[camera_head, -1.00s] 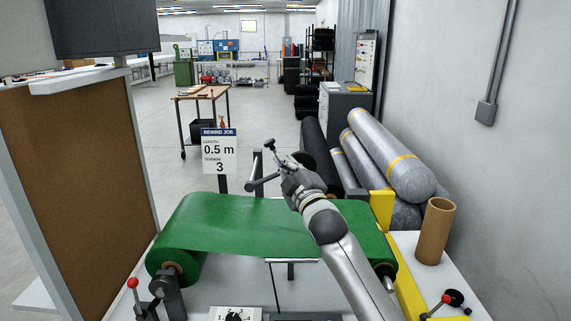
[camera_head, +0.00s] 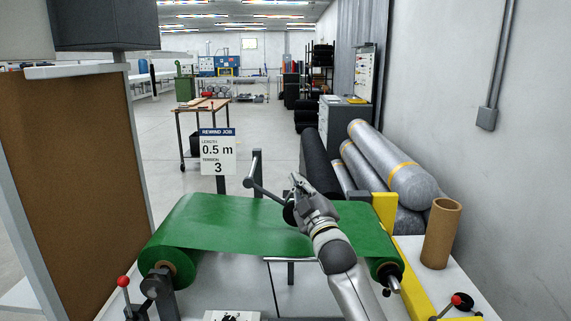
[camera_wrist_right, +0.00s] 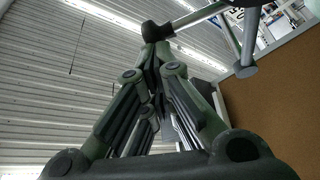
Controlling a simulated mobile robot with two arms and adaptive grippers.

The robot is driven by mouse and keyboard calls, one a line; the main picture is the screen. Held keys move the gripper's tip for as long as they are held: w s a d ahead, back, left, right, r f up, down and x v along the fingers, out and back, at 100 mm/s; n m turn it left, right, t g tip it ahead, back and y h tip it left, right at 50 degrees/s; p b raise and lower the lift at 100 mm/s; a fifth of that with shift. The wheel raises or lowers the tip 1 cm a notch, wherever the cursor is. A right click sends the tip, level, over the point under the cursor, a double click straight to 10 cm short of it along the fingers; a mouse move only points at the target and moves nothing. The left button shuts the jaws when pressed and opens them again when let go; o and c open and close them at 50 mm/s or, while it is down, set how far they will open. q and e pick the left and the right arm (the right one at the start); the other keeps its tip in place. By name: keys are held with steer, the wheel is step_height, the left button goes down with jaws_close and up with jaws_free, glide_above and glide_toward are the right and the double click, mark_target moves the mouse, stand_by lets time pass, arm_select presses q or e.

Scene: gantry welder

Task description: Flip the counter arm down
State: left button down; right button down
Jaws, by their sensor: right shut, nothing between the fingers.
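The counter arm (camera_head: 267,191) is a thin grey bar by an upright post behind the green sheet (camera_head: 225,222). It slopes down to the right, and a dark round end (camera_head: 289,213) shows low beside my right gripper (camera_head: 297,181). Whether that end touches the sheet is not clear. In the right wrist view, the shut fingers (camera_wrist_right: 156,58) meet just below a dark end piece (camera_wrist_right: 154,32), with a grey rod (camera_wrist_right: 200,15) running from it to the upper right. Contact there is hard to judge. My left gripper is out of view.
A sign (camera_head: 218,152) reads rewind job, 0.5 m, tension 3. A yellow frame (camera_head: 385,208) and a cardboard tube (camera_head: 440,233) stand on the right. Grey rolls (camera_head: 400,178) lie behind. Red-knobbed levers (camera_head: 124,283) are at the front corners. A brown panel (camera_head: 75,180) borders the left.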

steer(key=shift+a+f+b, duration=0.1)
steer(key=shift+f+b, duration=1.05)
steer(key=shift+f, duration=1.15)
step_height(320, 180, up, 4)
steer(key=p, duration=0.4)
steer(key=s+f+b, duration=0.3)
steer(key=s+f, duration=0.1)
steer(key=s, duration=0.5)
steer(key=shift+s+f, duration=0.2)
steer(key=shift+f, duration=0.05)
